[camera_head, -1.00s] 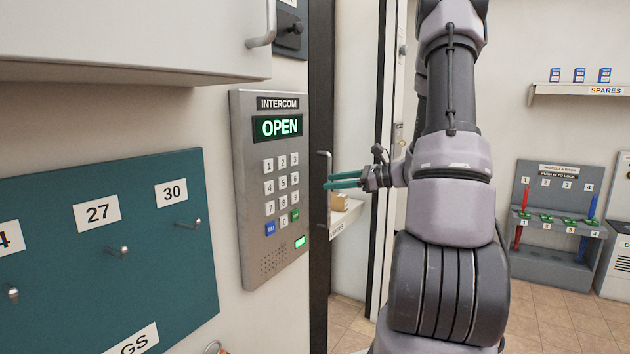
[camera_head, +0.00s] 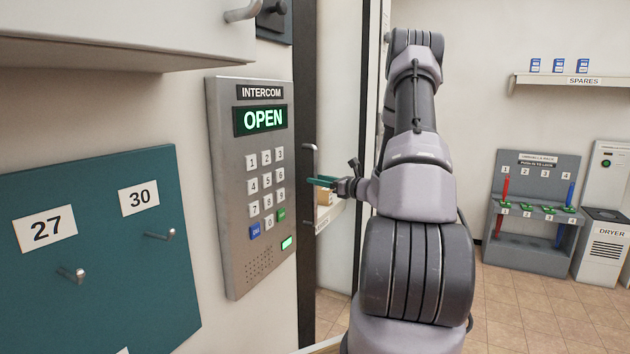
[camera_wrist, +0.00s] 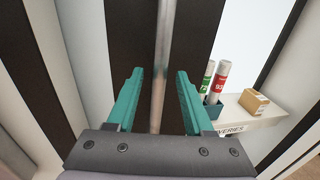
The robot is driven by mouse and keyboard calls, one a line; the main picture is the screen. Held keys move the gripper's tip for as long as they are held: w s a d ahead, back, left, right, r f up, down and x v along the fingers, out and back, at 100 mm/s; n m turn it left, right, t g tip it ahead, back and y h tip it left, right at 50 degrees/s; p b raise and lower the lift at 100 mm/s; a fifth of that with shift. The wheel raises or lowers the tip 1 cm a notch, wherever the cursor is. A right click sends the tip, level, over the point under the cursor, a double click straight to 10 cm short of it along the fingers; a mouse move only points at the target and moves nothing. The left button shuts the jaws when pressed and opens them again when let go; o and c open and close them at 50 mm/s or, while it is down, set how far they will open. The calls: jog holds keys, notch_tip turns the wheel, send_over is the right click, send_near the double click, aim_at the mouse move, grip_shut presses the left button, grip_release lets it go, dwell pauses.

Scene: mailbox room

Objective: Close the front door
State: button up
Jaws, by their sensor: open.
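The front door shows as a dark frame edge (camera_head: 306,80) with a vertical metal handle (camera_head: 311,165), just right of the intercom. My gripper (camera_head: 322,181) has teal fingers and reaches left to this handle. In the wrist view the handle bar (camera_wrist: 163,60) runs vertically between the two teal fingertips (camera_wrist: 160,73), which stand apart on either side of it. The gripper is open. I cannot tell whether either finger touches the bar.
The intercom (camera_head: 250,185) on the left wall reads OPEN. A teal key board (camera_head: 100,270) hangs left of it. A deliveries shelf (camera_wrist: 246,120) with a small box (camera_wrist: 254,102) and tubes is beyond the doorway. An umbrella rack (camera_head: 535,210) and dryer (camera_head: 602,245) stand right.

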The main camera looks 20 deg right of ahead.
jog(key=shift+x, duration=0.95)
jog(key=shift+c, duration=0.4)
grip_shut()
dwell(0.4)
